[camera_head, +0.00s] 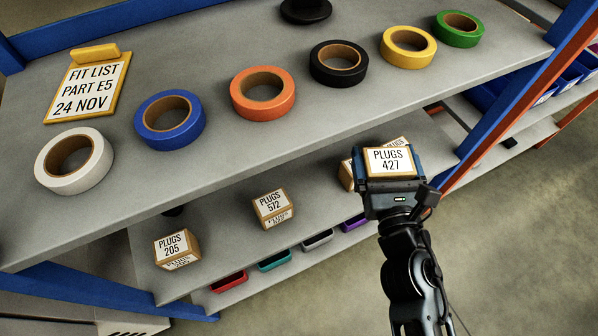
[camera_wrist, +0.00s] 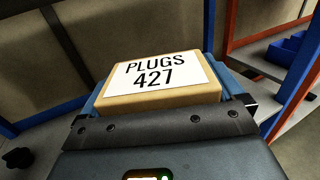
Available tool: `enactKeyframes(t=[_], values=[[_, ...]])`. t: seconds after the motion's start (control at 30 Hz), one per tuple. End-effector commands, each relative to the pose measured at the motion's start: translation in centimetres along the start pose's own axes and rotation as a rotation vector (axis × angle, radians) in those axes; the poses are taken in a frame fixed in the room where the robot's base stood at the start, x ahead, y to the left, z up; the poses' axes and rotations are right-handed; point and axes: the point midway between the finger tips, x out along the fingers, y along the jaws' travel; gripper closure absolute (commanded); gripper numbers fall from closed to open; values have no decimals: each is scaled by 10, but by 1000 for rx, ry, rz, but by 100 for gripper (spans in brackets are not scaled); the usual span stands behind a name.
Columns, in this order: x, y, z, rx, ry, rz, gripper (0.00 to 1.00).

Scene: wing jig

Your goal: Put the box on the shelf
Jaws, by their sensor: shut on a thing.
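A small cardboard-coloured box labelled PLUGS 427 (camera_head: 390,160) is held in my gripper (camera_head: 391,178), in front of the shelf unit at the right. In the wrist view the same box (camera_wrist: 155,82) sits label up between the blue-edged jaws. The upper shelf (camera_head: 215,150) holds a row of tape rolls. The lower shelf (camera_head: 225,225) holds boxes labelled PLUGS 205 (camera_head: 177,247) and PLUGS 572 (camera_head: 272,207). Another box (camera_head: 345,175) is partly hidden behind my gripper and the held box; its label cannot be read.
On the upper shelf are white (camera_head: 73,162), blue (camera_head: 169,119), orange (camera_head: 262,93), black (camera_head: 338,64), yellow (camera_head: 408,47) and green (camera_head: 459,29) rolls, and a FIT LIST clipboard (camera_head: 88,88). Coloured trays, one teal (camera_head: 275,261), lie below. A blue upright (camera_head: 520,85) stands right.

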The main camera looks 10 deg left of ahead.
Motion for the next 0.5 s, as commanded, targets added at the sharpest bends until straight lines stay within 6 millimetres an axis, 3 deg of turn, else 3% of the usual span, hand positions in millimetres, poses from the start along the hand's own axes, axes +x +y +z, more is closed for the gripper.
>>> enactKeyframes(t=[0.03, 0.27, 0.5], values=[[-1, 24, -20, 0, -5, 40, 43], [-15, 109, -53, 2, -8, 173, 43], [-46, 190, -84, 9, -4, 308, 43]])
